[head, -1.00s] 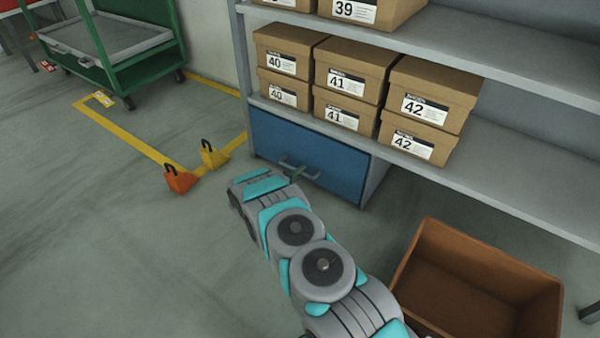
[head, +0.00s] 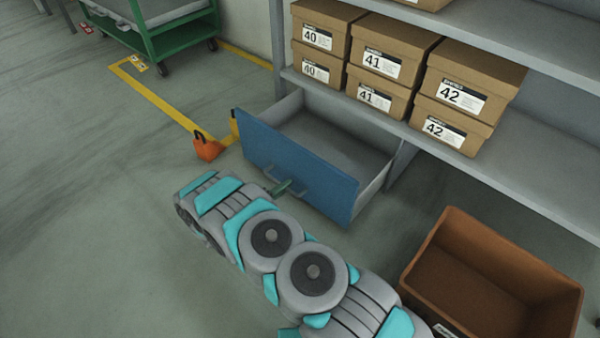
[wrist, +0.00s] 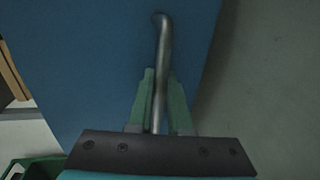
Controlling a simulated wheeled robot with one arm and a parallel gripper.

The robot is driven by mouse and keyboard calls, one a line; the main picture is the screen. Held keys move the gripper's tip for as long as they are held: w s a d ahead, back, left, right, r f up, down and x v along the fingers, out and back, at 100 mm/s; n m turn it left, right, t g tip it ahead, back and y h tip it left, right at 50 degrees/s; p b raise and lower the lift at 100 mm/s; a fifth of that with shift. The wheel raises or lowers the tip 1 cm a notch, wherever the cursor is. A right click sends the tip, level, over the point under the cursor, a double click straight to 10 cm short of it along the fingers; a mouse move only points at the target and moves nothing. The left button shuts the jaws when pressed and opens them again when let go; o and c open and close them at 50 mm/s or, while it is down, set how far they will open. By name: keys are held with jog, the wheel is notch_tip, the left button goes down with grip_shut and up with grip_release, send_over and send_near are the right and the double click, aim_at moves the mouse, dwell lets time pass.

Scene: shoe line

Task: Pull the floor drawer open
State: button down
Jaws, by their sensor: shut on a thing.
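The floor drawer (head: 300,168) has a blue front and grey inside, and sits under the lowest shelf. It stands well out from the shelf unit, and the part of its inside that I see looks empty. Its metal bar handle (head: 268,174) is on the blue front. My gripper (head: 283,187) is at the handle, partly hidden by my arm in the head view. In the wrist view, the green fingers (wrist: 160,100) are shut on the handle (wrist: 162,60), one on each side of the bar, in front of the blue drawer front (wrist: 90,60).
Shoe boxes (head: 375,60) stand on the shelf above the drawer. A brown open crate (head: 480,270) is on the floor at right. An orange weight-like object (head: 207,148) and a yellow one (head: 234,125) stand near the drawer's left end.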

jog(key=shift+f+v, duration=0.2)
jog(key=shift+v, duration=0.65)
jog(key=shift+f+v, duration=0.15)
jog(key=shift+v, duration=0.7)
jog(key=shift+f+v, duration=0.2)
jog(key=shift+v, duration=0.65)
jog(key=shift+s+a, duration=0.1)
jog(key=c, duration=0.8)
grip_release()
jog(key=shift+c, duration=0.2)
jog(key=v, duration=0.7)
jog(key=shift+s+a+p, duration=0.25)
jog(key=shift+p, duration=0.05)
